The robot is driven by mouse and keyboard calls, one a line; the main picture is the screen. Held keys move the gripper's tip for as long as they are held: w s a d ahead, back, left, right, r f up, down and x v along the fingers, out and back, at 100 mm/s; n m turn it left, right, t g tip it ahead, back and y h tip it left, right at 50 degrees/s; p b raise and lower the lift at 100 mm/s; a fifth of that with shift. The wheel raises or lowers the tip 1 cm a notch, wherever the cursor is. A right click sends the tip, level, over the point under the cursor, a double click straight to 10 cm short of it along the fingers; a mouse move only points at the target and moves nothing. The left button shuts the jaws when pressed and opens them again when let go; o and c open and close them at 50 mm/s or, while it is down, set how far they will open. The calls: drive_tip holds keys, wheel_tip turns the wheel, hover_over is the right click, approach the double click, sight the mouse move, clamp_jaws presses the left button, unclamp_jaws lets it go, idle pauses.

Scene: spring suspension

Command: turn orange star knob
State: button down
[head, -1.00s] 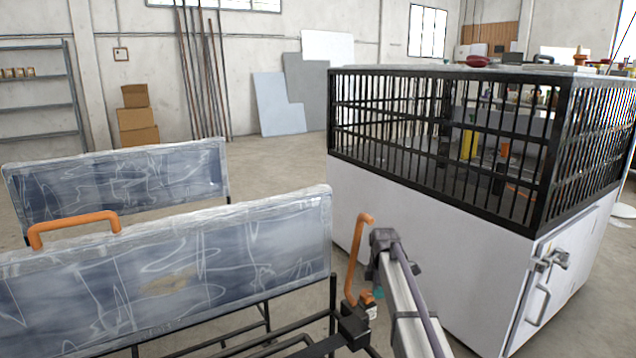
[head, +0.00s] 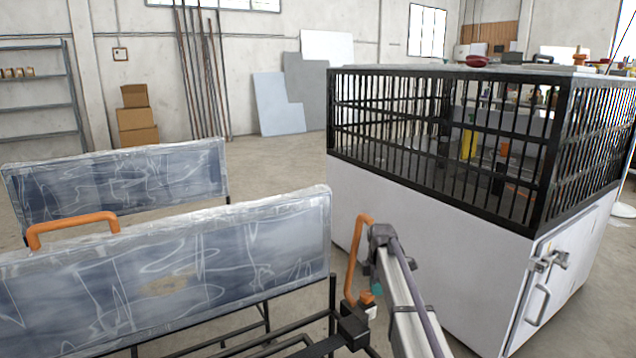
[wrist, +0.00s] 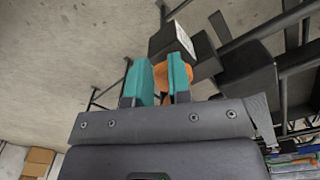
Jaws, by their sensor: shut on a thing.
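The orange star knob (head: 366,298) sits low on the dark frame beside the cart's upright orange handle in the head view. In the wrist view the orange knob (wrist: 160,74) shows between the two teal fingers of my gripper (wrist: 160,84), and some of it shows past the right finger. My gripper is shut on the knob. In the head view only a little teal of my gripper (head: 376,280) shows, and my own arm hides most of it. The knob's exact turn angle is hard to tell.
A white cabinet with a black barred cage (head: 440,130) stands close to the right. Film-wrapped panels (head: 200,265) on a black tube frame stand to the left, one with an orange handle (head: 70,226). Dark bars (wrist: 250,75) lie close beside my gripper.

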drive_tip(key=shift+w+f, duration=0.2)
drive_tip(key=shift+w, duration=0.15)
drive_tip(key=shift+r, duration=0.1)
drive_tip(key=r+p, duration=0.1)
drive_tip(key=p, duration=0.1)
drive_tip(key=r+p, duration=0.4)
drive_tip(key=shift+d+r, duration=0.15)
drive_tip(key=shift+d, duration=0.1)
drive_tip(key=s+f+b, duration=0.3)
drive_tip(key=f+b, duration=0.2)
drive_tip(key=shift+s+a+f+b, duration=0.2)
drive_tip(key=shift+s+f+b, duration=0.1)
drive_tip(key=shift+b, duration=0.1)
